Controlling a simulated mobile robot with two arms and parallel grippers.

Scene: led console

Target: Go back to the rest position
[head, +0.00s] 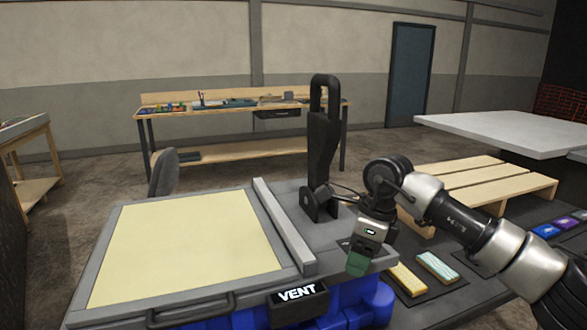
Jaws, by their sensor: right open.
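My right gripper (358,262) hangs from my right arm, which comes in from the right edge. It points down over the right end of the grey console (240,285), just right of the upright black lever (321,150). It is open, and its tips look greenish; I see nothing clearly held. I cannot tell how high it is above the surface. A black label reading VENT (297,294) is on the console's front edge, left of the gripper. My left gripper is not in view.
The console has a pale yellow panel (185,248) and a front handle (190,308). A yellow block (407,280) and a teal block (437,266) lie on dark mats to the right. A wooden pallet (480,185) is behind my right arm. A workbench (240,107) stands at the back.

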